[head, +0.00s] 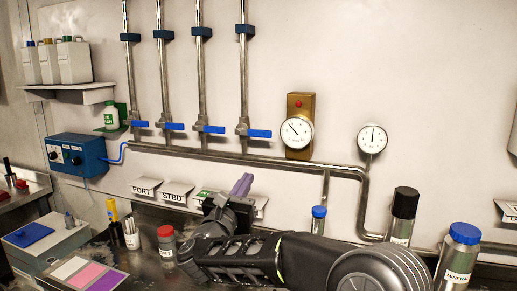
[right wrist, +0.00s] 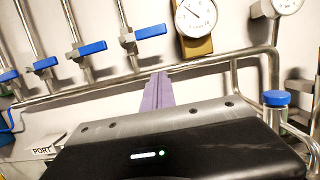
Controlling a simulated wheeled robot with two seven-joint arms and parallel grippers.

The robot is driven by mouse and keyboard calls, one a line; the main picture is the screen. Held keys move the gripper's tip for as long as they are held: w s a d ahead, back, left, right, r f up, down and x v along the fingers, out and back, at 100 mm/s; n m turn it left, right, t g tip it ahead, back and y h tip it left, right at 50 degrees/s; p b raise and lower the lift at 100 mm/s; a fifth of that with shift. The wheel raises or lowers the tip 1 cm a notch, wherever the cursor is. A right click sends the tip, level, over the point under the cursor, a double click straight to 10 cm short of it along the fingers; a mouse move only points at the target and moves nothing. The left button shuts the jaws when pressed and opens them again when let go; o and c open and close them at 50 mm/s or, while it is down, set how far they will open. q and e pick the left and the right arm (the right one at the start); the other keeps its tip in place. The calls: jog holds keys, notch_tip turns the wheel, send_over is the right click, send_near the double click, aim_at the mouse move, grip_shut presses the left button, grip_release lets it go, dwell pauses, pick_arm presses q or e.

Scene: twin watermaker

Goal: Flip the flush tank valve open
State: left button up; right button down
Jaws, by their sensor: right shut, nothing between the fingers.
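Several vertical pipes on the wall each have a valve with a blue lever, and all the levers point sideways to the right. The rightmost blue lever (head: 258,133) also shows in the right wrist view (right wrist: 150,32). The blue lever to its left (head: 212,129) shows there too (right wrist: 92,47). I cannot tell by a label which one is the flush tank valve. My right gripper (head: 243,184) is shut and empty, with its purple fingers pointing up; they also show in the right wrist view (right wrist: 159,90). It is below the rightmost lever and apart from it. My left gripper is out of view.
A horizontal pipe (head: 290,161) runs under the valves. Label plates, PORT (head: 146,188) and STBD (head: 175,192), sit below; others are partly hidden by my right gripper. A gauge (head: 297,132) is right of the valves. Bottles, including a red-capped one (head: 167,250), crowd the bench.

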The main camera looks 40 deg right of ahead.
aim_at(253, 133)
jog(key=w+d+r+p, duration=0.5)
jog(key=d+r+p, duration=0.1)
jog(key=d+p, duration=0.1)
jog(key=shift+w+d+r+p, duration=0.15)
jog(key=shift+w+d+p, duration=0.2)
jog(key=shift+d, duration=0.15)
